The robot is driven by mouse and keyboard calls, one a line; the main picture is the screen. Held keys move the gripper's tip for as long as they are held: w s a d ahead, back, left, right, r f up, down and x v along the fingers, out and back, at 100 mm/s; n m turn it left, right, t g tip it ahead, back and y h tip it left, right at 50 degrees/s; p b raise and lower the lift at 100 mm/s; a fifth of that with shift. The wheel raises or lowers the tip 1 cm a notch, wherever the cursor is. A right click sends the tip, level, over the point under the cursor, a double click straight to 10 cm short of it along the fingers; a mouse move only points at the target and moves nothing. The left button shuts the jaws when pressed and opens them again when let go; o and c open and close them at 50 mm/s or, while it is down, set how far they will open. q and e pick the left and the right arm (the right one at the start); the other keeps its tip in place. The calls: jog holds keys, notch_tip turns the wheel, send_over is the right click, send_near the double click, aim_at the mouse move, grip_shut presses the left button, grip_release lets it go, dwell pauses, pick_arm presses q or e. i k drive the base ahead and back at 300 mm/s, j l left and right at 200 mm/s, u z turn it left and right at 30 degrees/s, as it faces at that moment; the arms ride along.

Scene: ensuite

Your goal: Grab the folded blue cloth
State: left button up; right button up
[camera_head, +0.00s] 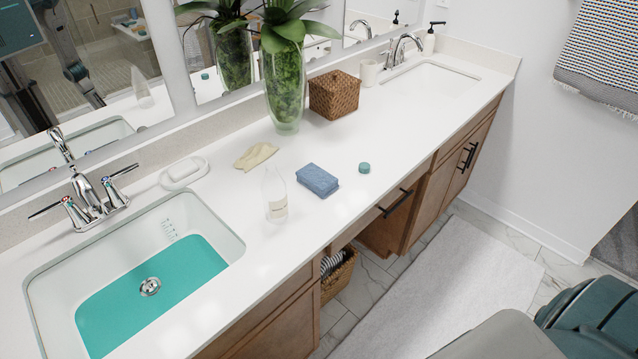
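The folded blue cloth (317,180) lies on the white countertop (390,134), near its front edge and a little right of the clear bottle. It is a small, thick rectangle, and nothing covers it. Neither of my grippers shows in the head view. Nothing touches the cloth.
A clear labelled bottle (275,195) stands just left of the cloth, and a small teal cap (364,168) lies to its right. Behind are a crumpled beige cloth (256,156), a plant vase (285,90) and a wicker basket (334,95). A sink (235,246) holding teal liquid is at left.

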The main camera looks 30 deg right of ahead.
aim_at(314, 178)
jog(key=i+l+u, duration=0.2)
jog(key=l, duration=1.1)
jog(key=l+u, duration=0.25)
jog(key=l, duration=1.05)
jog(key=i, duration=0.05)
